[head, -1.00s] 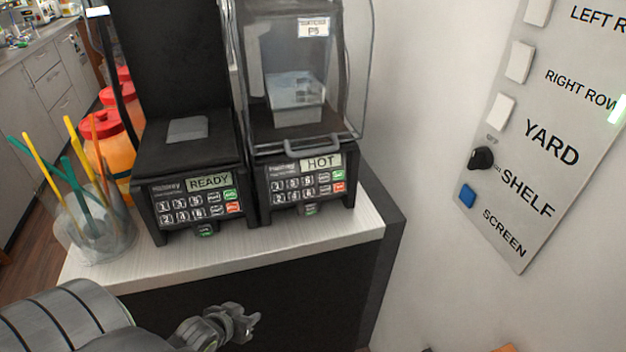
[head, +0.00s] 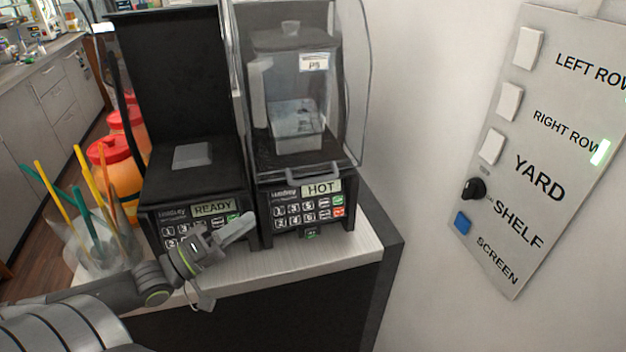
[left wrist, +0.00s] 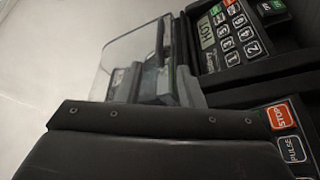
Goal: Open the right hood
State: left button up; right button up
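The right hood (head: 350,90) is a clear cover over the right machine, whose display reads HOT (head: 321,188). It is down, with its handle (head: 312,177) low at the front. A clear jug (head: 296,125) stands inside. The hood also shows sideways in the left wrist view (left wrist: 135,60). My left gripper (head: 236,230) is in front of the left machine's keypad, left of and below the handle, apart from it. I see nothing held in it, but its finger gap is not clear. My right gripper is out of view.
The left machine (head: 190,185), reading READY, has its dark hood raised. Left are red-lidded orange jars (head: 113,170) and a clear cup of coloured sticks (head: 92,245). A wall and switch panel (head: 505,150) stand right. The counter's front right strip (head: 345,250) is clear.

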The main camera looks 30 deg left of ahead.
pick_arm(q)
jog(key=b, duration=0.1)
send_near(313, 178)
jog(key=b+x, duration=0.1)
jog(key=x, duration=0.1)
jog(key=b+x, duration=0.2)
jog(key=x, duration=0.1)
jog(key=f+b+x, duration=0.1)
jog(key=b+x, duration=0.1)
jog(key=x, duration=0.1)
jog(key=shift+w, duration=0.25)
jog(key=shift+b+x, duration=0.3)
jog(key=shift+x, duration=0.55)
jog(key=shift+r, duration=0.2)
grip_shut()
